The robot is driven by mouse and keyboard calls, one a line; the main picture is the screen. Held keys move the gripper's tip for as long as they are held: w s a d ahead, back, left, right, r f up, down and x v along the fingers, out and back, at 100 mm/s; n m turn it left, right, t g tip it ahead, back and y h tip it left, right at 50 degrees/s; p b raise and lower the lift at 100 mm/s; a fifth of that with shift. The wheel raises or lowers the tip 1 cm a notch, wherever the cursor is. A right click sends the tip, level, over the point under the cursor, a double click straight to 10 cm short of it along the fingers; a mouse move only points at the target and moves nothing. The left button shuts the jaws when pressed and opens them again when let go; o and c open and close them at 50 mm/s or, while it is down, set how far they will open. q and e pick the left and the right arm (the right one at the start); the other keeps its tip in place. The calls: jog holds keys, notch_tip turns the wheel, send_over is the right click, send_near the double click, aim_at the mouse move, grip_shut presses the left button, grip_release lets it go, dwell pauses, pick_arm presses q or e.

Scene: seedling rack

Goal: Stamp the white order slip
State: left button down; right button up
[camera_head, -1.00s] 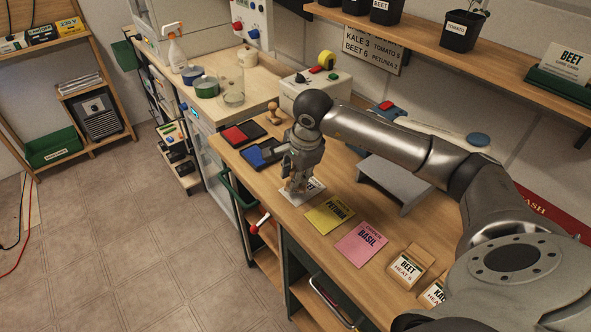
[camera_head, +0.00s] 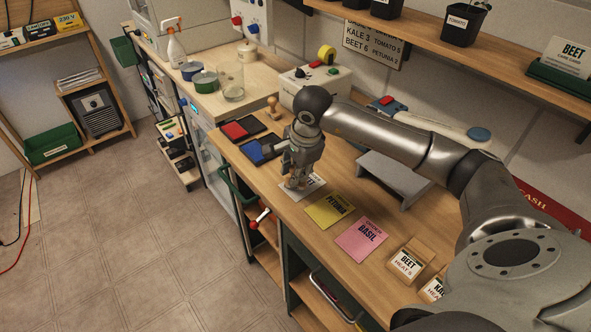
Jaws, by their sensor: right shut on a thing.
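The white order slip (camera_head: 314,184) lies on the wooden bench, left of the yellow PETUNIA slip (camera_head: 329,210) and the pink BASIL slip (camera_head: 361,240). My right gripper (camera_head: 294,180) points down over the left part of the white slip and hides some of it. It is shut on a small wooden-handled stamp, mostly hidden between the fingers. I cannot tell whether the stamp touches the paper. Another wooden stamp (camera_head: 272,106) stands at the back of the bench. A red ink pad (camera_head: 241,128) and a blue ink pad (camera_head: 257,151) lie behind the gripper. My left gripper is not in view.
A grey stand (camera_head: 393,175) is right of the slips. A pale machine (camera_head: 316,89) is at the back, and a shelf with pots hangs above. My right arm spans the bench.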

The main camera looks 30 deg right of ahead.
jog(key=shift+f+b, duration=0.4)
jog(key=shift+f, duration=0.05)
jog(key=shift+s+f+b, duration=0.15)
jog(key=shift+b, duration=0.15)
dwell(1.7)
jog(key=shift+r+p, duration=0.7)
jog(key=shift+r, duration=0.45)
jog(key=shift+r+p, duration=1.25)
jog(key=shift+r, duration=1.2)
